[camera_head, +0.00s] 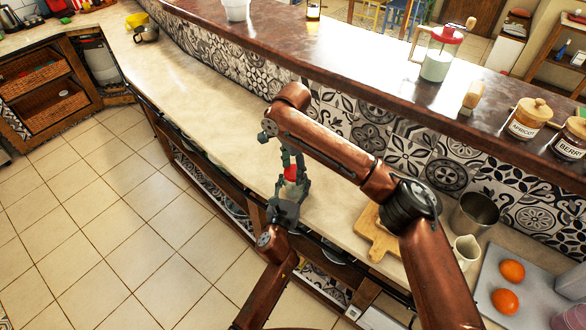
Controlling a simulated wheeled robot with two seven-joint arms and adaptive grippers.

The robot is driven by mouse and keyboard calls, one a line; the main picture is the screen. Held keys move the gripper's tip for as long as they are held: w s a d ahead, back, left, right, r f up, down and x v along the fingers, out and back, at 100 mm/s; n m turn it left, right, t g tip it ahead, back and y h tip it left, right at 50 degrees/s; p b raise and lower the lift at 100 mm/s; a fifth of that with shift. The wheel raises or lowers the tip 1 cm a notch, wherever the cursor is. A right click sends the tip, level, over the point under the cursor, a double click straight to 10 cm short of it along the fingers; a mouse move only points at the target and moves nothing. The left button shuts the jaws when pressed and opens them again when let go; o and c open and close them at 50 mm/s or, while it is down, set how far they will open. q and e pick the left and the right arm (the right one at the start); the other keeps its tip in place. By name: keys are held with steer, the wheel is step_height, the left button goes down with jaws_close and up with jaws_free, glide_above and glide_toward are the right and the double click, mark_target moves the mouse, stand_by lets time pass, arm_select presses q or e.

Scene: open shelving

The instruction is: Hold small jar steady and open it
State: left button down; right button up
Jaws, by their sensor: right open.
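The small jar (291,188) has a red lid (291,172) and a pale body, and it stands upright at the counter's front edge. My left gripper (293,184) comes from below, with its fingers closed on both sides of the jar's body. My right gripper (290,158) points down from above, with its open fingers just over the red lid. Whether they touch the lid is unclear. The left gripper hides the jar's lower part, so I cannot tell if its base rests on the counter.
The pale counter (210,105) is clear to the left. On the right are a wooden board (375,238), a metal cup (474,214), a cream pitcher (465,250) and a tray (488,272) with two oranges. A raised ledge (330,50) behind holds labelled jars (528,118) and a red-lidded press (437,62).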

jaws_close()
stand_by(0.4)
stand_by(0.4)
steer(key=n, duration=0.4)
steer(key=shift+d, duration=0.15)
steer(key=c, duration=1.3)
jaws_free()
steer(key=o, duration=0.4)
